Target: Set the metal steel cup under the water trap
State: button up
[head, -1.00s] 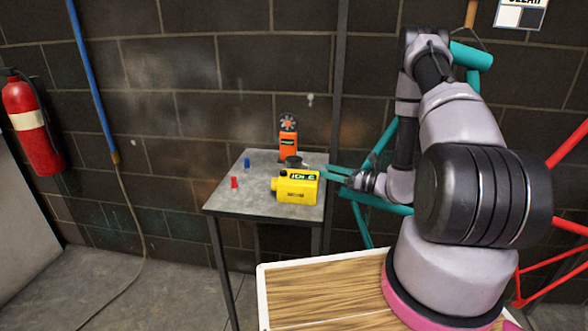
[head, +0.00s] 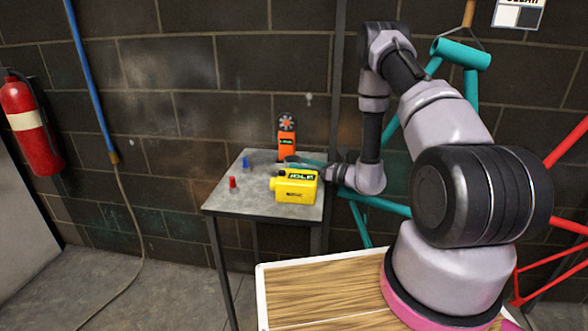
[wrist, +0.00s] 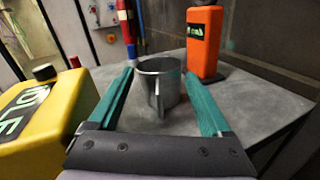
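The metal steel cup (wrist: 158,88) stands upright on the grey table in the wrist view, its handle facing my gripper. My gripper (wrist: 160,74) is open, with one teal finger on each side of the cup. Small gaps seem to show between cup and fingers. In the head view my gripper (head: 300,161) is low over the back right of the table, and the cup is mostly hidden behind the fingers and the yellow device. I cannot make out a water trap in either view.
A yellow device (head: 295,186) stands close on the gripper's near side. An orange fan meter (head: 286,138) stands behind the cup. Small red (head: 233,182) and blue (head: 246,162) pieces are on the left of the grey table (head: 225,201). A blue hose (head: 91,80) hangs on the wall.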

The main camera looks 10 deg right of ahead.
grip_shut()
jog(key=shift+r, duration=0.15)
